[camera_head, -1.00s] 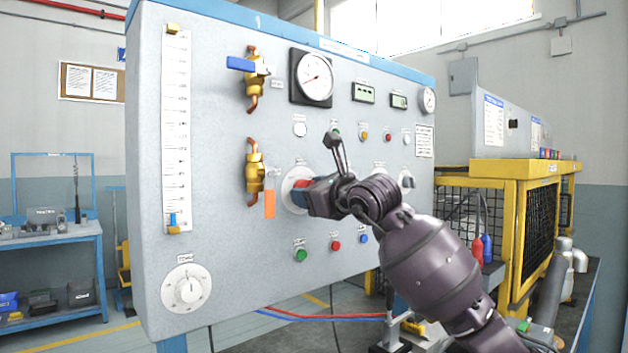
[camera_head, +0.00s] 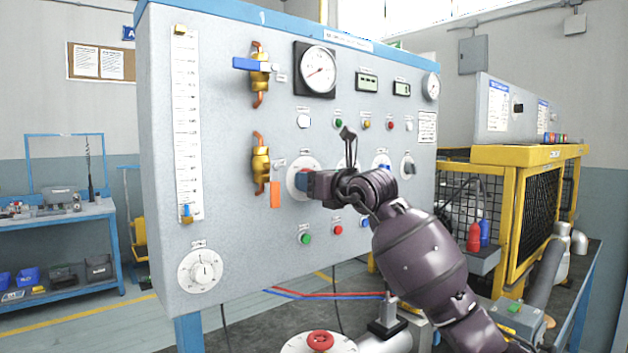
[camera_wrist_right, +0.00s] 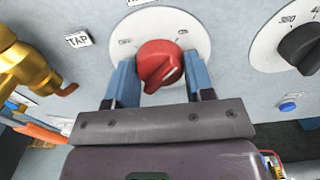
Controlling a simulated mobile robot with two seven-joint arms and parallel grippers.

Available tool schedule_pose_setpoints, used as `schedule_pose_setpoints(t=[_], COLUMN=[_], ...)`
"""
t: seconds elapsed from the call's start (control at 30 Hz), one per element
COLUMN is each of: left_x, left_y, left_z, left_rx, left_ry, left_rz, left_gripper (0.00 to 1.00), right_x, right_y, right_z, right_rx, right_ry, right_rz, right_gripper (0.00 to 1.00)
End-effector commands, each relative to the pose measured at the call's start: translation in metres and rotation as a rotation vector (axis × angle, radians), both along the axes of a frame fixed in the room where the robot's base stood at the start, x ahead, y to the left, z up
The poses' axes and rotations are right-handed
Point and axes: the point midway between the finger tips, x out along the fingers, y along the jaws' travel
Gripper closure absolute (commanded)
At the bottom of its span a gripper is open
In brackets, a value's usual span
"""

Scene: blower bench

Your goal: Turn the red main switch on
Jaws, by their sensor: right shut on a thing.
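The red main switch (camera_wrist_right: 160,62) is a round red knob on a white round plate (camera_wrist_right: 190,27) on the grey panel, in the upper middle of the right wrist view. Its grip ridge stands at a slant. My right gripper (camera_wrist_right: 161,82) has one blue finger on each side of the knob and is shut on it. In the head view this gripper (camera_head: 303,181) is at the white plate (camera_head: 297,163), and its fingers and wrist hide the knob almost wholly. Small marks flank the knob but are too blurred to read. My left gripper is not in view.
Green (camera_head: 305,238) and red (camera_head: 338,230) buttons sit below. A red mushroom button (camera_head: 320,341) stands below the panel.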

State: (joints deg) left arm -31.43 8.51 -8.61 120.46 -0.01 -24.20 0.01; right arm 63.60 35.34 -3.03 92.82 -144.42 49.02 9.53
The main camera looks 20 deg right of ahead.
Motion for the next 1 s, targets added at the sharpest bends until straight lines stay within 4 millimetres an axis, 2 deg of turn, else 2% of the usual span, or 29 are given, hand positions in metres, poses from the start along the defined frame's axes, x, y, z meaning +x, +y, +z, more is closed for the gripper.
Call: schedule_pose_setpoints(t=[0.17, 0.2, 0.37, 0.73, 0.87, 1.0], left_x=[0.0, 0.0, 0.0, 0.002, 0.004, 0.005], left_y=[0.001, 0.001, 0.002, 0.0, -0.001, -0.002], left_z=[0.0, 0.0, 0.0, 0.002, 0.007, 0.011], left_rx=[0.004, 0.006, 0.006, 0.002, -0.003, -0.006], left_ry=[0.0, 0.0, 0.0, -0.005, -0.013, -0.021], left_rz=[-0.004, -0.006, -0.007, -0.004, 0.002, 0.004], left_gripper=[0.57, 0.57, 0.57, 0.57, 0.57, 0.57], right_x=[0.0, 0.0, 0.0, -0.005, -0.02, -0.045], right_y=[0.0, 0.0, 0.0, -0.003, -0.008, -0.016], right_z=[0.0, 0.0, 0.0, 0.001, 0.002, 0.003], right_rx=[0.002, 0.002, 0.001, -0.001, -0.001, -0.001], right_ry=[0.0, 0.0, -0.001, -0.001, -0.004, -0.005], right_rz=[0.0, 0.001, 0.0, -0.001, -0.001, 0.0], right_gripper=[0.75, 0.48, 0.26, 0.26, 0.26, 0.26])
